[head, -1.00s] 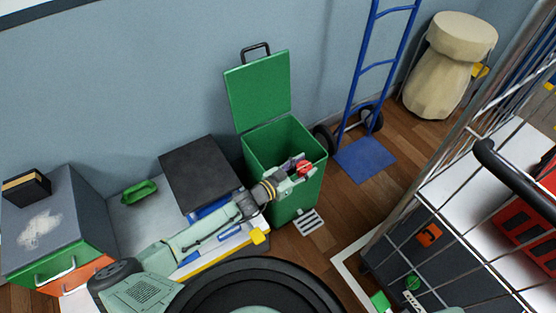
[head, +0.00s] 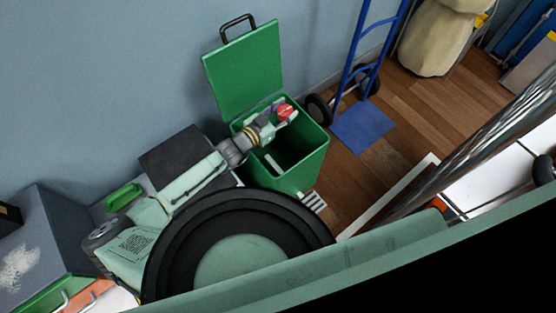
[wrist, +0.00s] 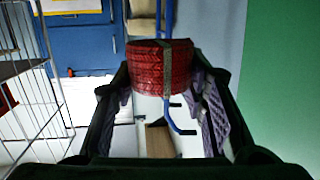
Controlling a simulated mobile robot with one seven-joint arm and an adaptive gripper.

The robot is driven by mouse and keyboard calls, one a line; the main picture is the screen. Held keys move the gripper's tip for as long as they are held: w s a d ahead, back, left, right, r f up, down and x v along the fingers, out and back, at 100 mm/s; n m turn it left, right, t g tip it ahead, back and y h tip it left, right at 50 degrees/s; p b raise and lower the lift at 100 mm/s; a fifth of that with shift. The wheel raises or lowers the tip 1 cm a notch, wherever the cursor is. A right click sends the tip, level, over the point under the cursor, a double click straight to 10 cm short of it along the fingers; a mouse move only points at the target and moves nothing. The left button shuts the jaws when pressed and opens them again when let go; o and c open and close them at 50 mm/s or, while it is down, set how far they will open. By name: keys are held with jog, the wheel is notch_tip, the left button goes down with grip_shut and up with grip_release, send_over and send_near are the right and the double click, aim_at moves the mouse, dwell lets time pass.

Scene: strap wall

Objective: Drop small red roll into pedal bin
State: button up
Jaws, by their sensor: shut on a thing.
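The small red roll (head: 285,112) is held in my gripper (head: 282,115), which is shut on it. In the wrist view the red roll (wrist: 160,66) has a grey band around its middle and sits between the two fingers (wrist: 162,98). The green pedal bin (head: 305,155) stands against the wall with its lid (head: 243,70) raised. In the head view my gripper and the roll appear over the bin's opening, toward its back. A pale piece shows inside the bin.
A blue hand truck (head: 362,120) stands right of the bin. A dark box (head: 180,155) and a green tray (head: 124,196) lie to the left. A beige sack (head: 435,40) is at the back right. A grey metal post (head: 475,150) crosses the right side.

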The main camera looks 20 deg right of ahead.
notch_tip(320, 180, down, 5)
jog(key=b, duration=0.3)
jog(key=shift+r, duration=0.15)
jog(key=o, duration=1.1)
jog(key=shift+o, duration=0.2)
jog(key=v, duration=1.2)
